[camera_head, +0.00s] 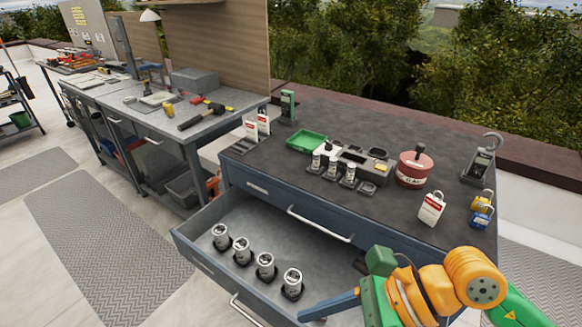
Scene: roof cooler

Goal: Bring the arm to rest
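My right arm (474,280), orange and green, comes in from the lower right. Its green hand end (376,306) is at the bottom edge, by the right side of the open drawer (207,262). My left arm and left gripper are not in view. Several silver cylinders with dark bases, such as this one (265,264), stand in a row along the drawer's front side. Another dark piece (360,265) in the drawer is partly hidden near my arm.
The grey cabinet top (330,116) holds a green tray (306,141), a red round container (413,169), a red-and-white tag (431,208), yellow (481,201) and blue (482,217) padlocks, and a meter (482,163). A workbench (205,128) with tools stands at left. Floor mats (90,240) lie clear.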

